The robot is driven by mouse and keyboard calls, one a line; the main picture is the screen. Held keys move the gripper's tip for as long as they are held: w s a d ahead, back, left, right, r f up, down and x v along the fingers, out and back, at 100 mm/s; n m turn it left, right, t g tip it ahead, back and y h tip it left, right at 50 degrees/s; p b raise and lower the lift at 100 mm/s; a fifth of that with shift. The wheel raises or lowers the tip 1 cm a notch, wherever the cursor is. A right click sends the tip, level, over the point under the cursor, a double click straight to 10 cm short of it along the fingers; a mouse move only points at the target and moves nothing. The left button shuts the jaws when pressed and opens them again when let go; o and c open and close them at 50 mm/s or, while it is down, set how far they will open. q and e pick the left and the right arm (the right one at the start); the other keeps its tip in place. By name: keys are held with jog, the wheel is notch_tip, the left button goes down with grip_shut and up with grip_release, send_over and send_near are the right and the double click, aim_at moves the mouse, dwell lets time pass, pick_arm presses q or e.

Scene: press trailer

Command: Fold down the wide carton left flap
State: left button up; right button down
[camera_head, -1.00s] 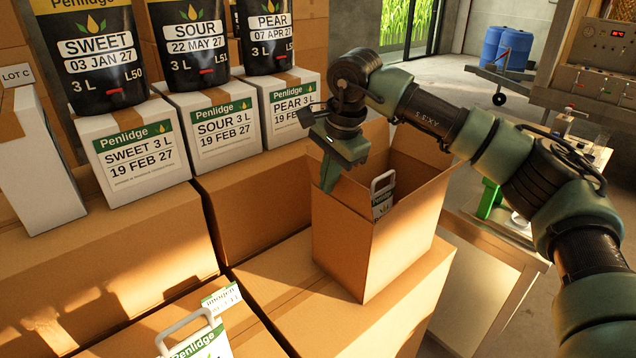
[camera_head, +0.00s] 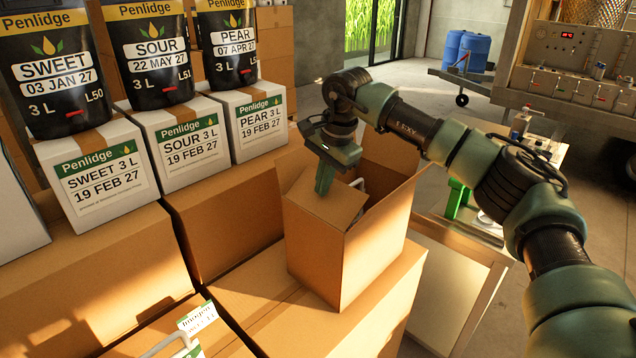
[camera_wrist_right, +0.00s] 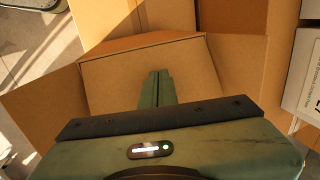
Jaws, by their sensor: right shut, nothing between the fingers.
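The wide carton (camera_head: 345,262) stands on top of larger brown cartons. Its left flap (camera_head: 322,205) lies inward over the left part of the opening, close to level. My right gripper (camera_head: 324,178) is shut and empty, pointing down with its fingertips at the top of this flap. In the wrist view the shut fingers (camera_wrist_right: 155,85) lie over a brown panel (camera_wrist_right: 205,75) between two spread flaps. Inside the carton, a pale handle (camera_head: 358,185) shows past the flap's edge; the rest is hidden. The right flap (camera_head: 402,192) stands outward. My left gripper is not in view.
White boxes (camera_head: 180,140) with black pouches (camera_head: 145,55) on top stand at the left. A labelled item with a handle (camera_head: 188,345) is at the bottom edge. A wooden-edged table (camera_head: 450,285) is right of the carton. Blue barrels (camera_head: 470,50) are far behind.

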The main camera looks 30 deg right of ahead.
jog(key=shift+w+d+f, duration=0.35)
jog(key=shift+d+f, duration=0.35)
jog(key=shift+d, duration=0.15)
jog(key=shift+f, duration=0.15)
jog(key=shift+f+b, duration=0.5)
jog(key=shift+f, duration=0.15)
jog(key=w+a+r+p+v, duration=0.1)
jog(key=w+p+v, duration=0.2)
jog(key=p+v, duration=0.8)
jog(key=v, duration=0.3)
jog(key=shift+a, duration=0.15)
